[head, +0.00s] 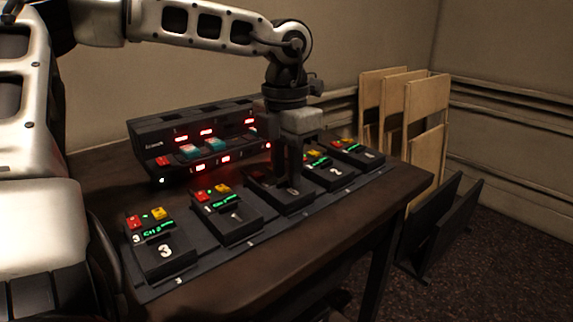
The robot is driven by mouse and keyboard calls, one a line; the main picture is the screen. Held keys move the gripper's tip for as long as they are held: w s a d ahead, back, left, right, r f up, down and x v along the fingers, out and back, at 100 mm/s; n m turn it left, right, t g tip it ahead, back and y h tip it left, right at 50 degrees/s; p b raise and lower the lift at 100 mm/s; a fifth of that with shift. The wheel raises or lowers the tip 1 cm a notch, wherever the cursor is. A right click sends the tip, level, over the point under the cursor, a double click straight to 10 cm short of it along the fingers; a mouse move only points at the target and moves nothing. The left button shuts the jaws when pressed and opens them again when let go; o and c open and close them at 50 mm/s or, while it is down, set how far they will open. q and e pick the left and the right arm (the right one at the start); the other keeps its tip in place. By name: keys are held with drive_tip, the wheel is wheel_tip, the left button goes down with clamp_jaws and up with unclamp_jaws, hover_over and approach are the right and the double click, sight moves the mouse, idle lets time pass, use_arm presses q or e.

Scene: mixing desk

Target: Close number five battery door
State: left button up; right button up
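A row of several dark battery units lies on a dark strip along the desk. The left-most unit (165,255) bears a clear 3. The second unit (234,222) has a number that looks like 1. The middle unit (292,200) is under my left gripper (287,178), partly hidden by it, and its number is unclear. The fourth unit (330,175) seems to read 2. The far-right unit (360,157) has an unreadable mark. I cannot make out a 5 on any door. My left gripper points down, at or just above the middle unit; contact and finger gap are unclear.
A black console (200,135) with red lit displays and teal blocks stands at the back of the desk. The desk's front edge (300,265) is bare. Wooden panels (425,110) lean in the corner, and dark panels (440,225) stand on the floor at right.

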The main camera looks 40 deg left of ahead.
use_arm(q)
drive_tip(key=shift+r, duration=0.1)
use_arm(e)
drive_tip(key=shift+r, duration=0.2)
use_arm(q)
drive_tip(key=shift+r, duration=0.3)
wheel_tip(320, 180, up, 11)
drive_tip(key=p, duration=0.3)
wheel_tip(320, 180, up, 4)
drive_tip(key=p, duration=0.1)
hover_over(286, 179)
drive_tip(key=shift+r, duration=0.1)
use_arm(e)
drive_tip(key=shift+s+d+r+g+h, duration=0.3)
drive_tip(key=shift+s+d+r+h, duration=0.1)
drive_tip(key=shift+d+r, duration=0.3)
drive_tip(key=shift+f, duration=0.15)
